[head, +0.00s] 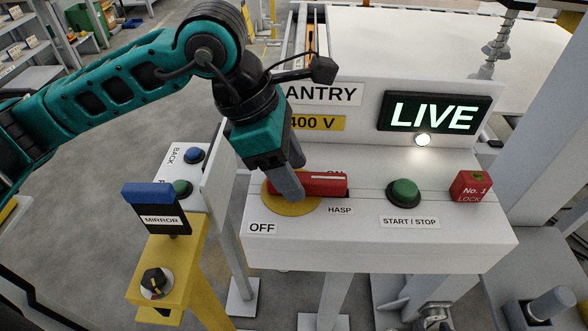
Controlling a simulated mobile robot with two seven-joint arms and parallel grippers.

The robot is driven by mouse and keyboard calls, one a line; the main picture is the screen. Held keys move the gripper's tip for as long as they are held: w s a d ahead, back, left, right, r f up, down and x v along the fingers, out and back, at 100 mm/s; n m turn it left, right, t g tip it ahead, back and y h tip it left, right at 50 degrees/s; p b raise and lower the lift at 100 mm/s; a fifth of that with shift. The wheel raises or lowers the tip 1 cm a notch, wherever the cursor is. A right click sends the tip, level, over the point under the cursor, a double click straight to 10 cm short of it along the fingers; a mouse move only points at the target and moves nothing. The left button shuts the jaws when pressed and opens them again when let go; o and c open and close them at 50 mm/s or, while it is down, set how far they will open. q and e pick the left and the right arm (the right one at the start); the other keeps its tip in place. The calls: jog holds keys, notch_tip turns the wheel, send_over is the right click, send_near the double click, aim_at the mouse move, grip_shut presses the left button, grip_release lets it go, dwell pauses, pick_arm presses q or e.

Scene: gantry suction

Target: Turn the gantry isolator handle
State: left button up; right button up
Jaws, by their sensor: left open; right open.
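The isolator handle (325,184) is a red bar on a yellow disc (277,205), on the sloped white panel (360,220). It lies level, its free end pointing right. An OFF label (262,228) is below left of the disc; an ON label (335,173) is partly hidden above the handle. My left gripper (296,178) comes down from above left, open, with its fingertips at the left part of the handle. The near finger covers part of the handle and disc. I cannot tell whether the fingers touch it. My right gripper is not in view.
A lit LIVE sign (434,113) and a white lamp (423,140) are above the panel. A green START / STOP button (403,192) and red lock box (470,186) stand right of the handle. A yellow MIRROR post (165,255) is at left.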

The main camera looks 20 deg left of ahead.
pick_arm(q)
jog(key=shift+w+d+f, duration=0.1)
jog(key=shift+d+f, duration=0.15)
jog(key=shift+f, duration=0.35)
grip_shut()
